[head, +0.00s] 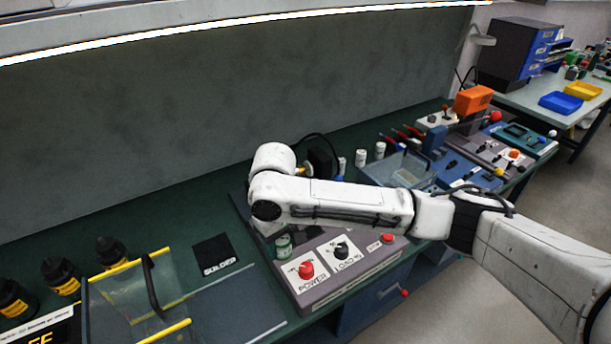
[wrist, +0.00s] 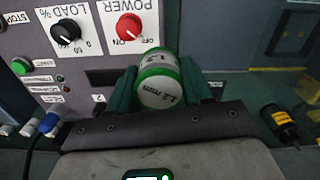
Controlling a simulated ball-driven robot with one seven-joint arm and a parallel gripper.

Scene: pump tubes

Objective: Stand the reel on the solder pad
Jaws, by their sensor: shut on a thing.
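The reel is a small green-and-white cylinder marked "1.2 mm" (wrist: 160,86). In the wrist view my gripper (wrist: 157,76) is shut on it, with a dark green finger on each side. The reel also shows in the head view (head: 284,246), in front of the grey power panel's left part. My arm hides most of the gripper there. The solder pad (head: 217,256) is a black square with "SOLDER" lettering, lying flat and bare on the green bench to the left of the reel. The pad is not clearly seen in the wrist view.
The grey panel (head: 345,262) with red and black knobs is right beside the reel. A clear yellow-edged cover (head: 135,300) with a dark handle lies left of the pad. Several black bottles (head: 57,272) stand at far left.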

